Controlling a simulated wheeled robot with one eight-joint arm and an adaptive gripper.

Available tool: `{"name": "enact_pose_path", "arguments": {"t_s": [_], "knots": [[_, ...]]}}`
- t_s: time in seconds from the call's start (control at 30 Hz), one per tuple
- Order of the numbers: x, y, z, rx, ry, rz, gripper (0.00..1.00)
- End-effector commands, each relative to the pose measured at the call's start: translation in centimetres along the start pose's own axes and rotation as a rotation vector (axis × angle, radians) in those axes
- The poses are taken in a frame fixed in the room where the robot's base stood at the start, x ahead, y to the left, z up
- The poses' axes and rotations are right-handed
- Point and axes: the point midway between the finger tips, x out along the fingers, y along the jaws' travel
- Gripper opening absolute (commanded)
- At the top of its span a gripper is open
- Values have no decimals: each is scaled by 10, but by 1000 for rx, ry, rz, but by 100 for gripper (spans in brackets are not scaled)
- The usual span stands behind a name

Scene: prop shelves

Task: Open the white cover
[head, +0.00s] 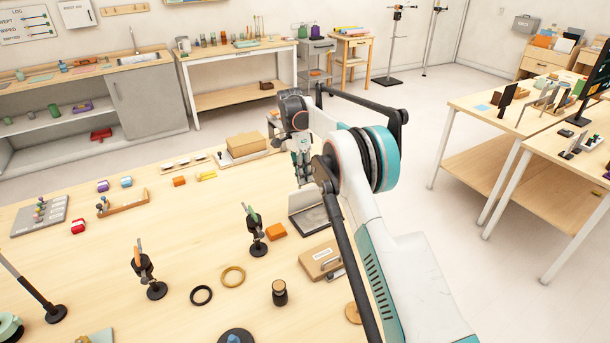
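A white panel (302,199), which looks like the white cover, stands tilted up at the back of a low dark-framed box or tray (312,221) on the wooden table. My arm partly hides the right side of both. My gripper (302,178) points down just above and behind the white panel's upper edge. The fingers are small and partly blend with the panel, so I cannot tell whether they touch it or how far apart they are.
On the table (195,235), a cardboard-coloured box on a white tray (245,147) is left of my gripper. An orange block (276,231), a tool stand (255,235) and a tan case with a handle (322,260) are near the dark tray. The table's middle left is mostly clear.

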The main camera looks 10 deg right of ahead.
Motion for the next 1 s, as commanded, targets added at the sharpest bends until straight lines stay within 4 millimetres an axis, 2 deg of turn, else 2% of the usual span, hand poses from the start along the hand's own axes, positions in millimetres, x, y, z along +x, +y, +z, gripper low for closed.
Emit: {"name": "enact_pose_path", "arguments": {"t_s": [0.03, 0.1, 0.23, 1.0], "knots": [[16, -8, 4, -6, -3, -6, 0], [16, -8, 4, -6, -3, -6, 0], [16, -8, 4, -6, -3, -7, 28], [10, -5, 4, -5, -3, -3, 28]]}}
